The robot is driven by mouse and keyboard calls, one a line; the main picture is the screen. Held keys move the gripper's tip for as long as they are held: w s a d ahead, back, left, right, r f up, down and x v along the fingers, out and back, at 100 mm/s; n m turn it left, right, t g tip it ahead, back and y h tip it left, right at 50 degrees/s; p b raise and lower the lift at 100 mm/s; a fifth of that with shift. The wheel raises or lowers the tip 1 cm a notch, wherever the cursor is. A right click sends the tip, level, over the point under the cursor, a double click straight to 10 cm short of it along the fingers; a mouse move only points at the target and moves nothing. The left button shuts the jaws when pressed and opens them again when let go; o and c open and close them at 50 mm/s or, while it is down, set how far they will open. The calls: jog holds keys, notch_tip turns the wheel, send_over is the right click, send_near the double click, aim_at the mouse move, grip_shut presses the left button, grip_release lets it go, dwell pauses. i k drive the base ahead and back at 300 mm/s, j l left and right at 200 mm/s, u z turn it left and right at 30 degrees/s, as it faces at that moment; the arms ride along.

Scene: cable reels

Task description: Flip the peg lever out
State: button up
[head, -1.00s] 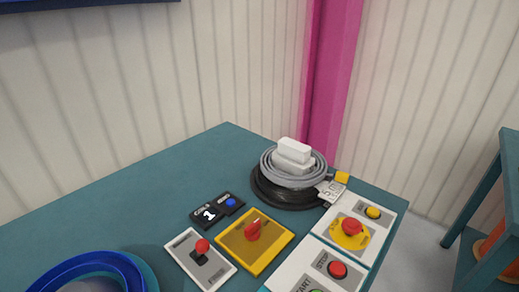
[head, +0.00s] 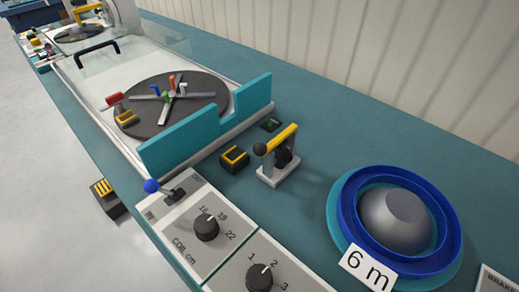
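A lever with a blue ball knob (head: 152,186) stands on a white control panel (head: 196,262) in the head view, left of the middle and low. Its grey shaft leans left from a dark slot. The lettering "IN" is printed on the panel near the knob. A dark round turntable (head: 145,122) with grey radial arms carries short pegs in red, green, white, blue and orange. It lies behind teal guard walls (head: 185,143). My gripper is not in view.
A yellow-handled clamp (head: 278,152) stands right of the guard. A blue reel (head: 350,208) with a "6 m" label is at right.

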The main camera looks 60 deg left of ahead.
aim_at(151, 186)
jog(key=u, duration=1.85)
jog(key=k+j, duration=0.15)
jog(key=k, duration=0.35)
jog(key=z, duration=0.05)
